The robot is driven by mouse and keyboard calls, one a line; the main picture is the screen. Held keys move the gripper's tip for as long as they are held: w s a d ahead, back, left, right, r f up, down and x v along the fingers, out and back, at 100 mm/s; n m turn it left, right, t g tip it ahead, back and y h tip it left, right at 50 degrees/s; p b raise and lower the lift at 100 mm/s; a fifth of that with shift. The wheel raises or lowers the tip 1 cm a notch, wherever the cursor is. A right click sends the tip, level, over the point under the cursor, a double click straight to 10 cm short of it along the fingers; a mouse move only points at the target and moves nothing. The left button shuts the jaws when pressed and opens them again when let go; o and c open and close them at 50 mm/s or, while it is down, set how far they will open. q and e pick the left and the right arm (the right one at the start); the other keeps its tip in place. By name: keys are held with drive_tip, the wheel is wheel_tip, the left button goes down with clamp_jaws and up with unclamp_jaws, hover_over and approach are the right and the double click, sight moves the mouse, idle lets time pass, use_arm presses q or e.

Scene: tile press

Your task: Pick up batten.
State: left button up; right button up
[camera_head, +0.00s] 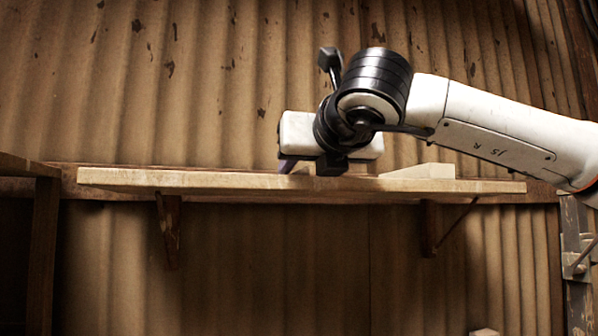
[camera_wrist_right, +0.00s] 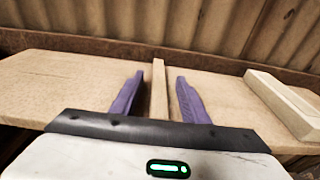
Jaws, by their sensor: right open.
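The batten (camera_wrist_right: 158,88) is a narrow, pale wooden strip lying on the wooden shelf (camera_wrist_right: 60,88) in the right wrist view. My right gripper (camera_wrist_right: 158,80) is open, with one purple finger on each side of the batten and a gap to it on both sides. In the head view my right gripper (camera_head: 287,165) hangs low over the shelf (camera_head: 200,181), its body hiding much of what lies there. I cannot make out the batten in the head view. My left gripper is not in view.
A thicker pale wooden block (camera_wrist_right: 285,100) lies on the shelf to the right of my right gripper; the head view shows a pale block (camera_head: 420,171) there too. A corrugated wall (camera_head: 200,80) stands close behind the shelf. The shelf's left part is clear.

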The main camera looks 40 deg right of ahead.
drive_tip(key=shift+w+d+f, duration=0.1)
drive_tip(key=shift+w+d, duration=0.15)
drive_tip(key=shift+w, duration=0.25)
drive_tip(key=c, duration=1)
clamp_jaws()
